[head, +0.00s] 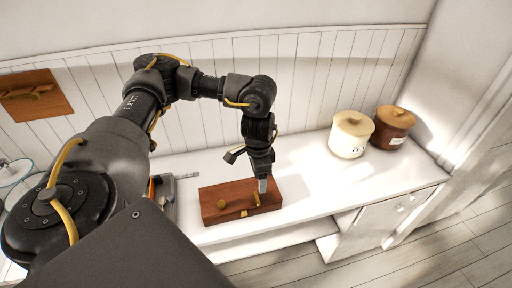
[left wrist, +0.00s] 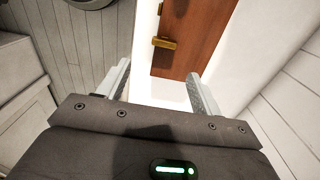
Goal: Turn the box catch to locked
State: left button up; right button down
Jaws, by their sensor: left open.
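A reddish-brown wooden box (head: 212,214) with brass fittings sits on the white counter. My left gripper (head: 262,184) points down over the right end of the box. In the left wrist view, my left gripper (left wrist: 158,80) is open and empty, with the box (left wrist: 195,45) ahead and a brass fitting (left wrist: 164,43) at its edge. I cannot tell whether the fingers touch anything. My right gripper is not in view.
A cream lidded jar (head: 350,140) and a brown lidded jar (head: 392,128) stand at the right back of the counter (head: 310,215). A grey tool-like object (head: 167,188) lies left of the box. A wooden panel with brass hooks (head: 34,95) hangs on the wall.

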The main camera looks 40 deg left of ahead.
aim_at(256, 197)
pick_arm(q)
jog(key=f, duration=0.3)
jog(key=f+p, duration=0.1)
jog(key=f, duration=0.5)
jog(key=shift+s+a, duration=0.1)
jog(key=shift+a, duration=0.25)
jog(key=shift+f+p, duration=0.3)
jog(key=shift+f, duration=0.45)
jog(key=shift+c, duration=0.4)
jog(key=c, duration=0.9)
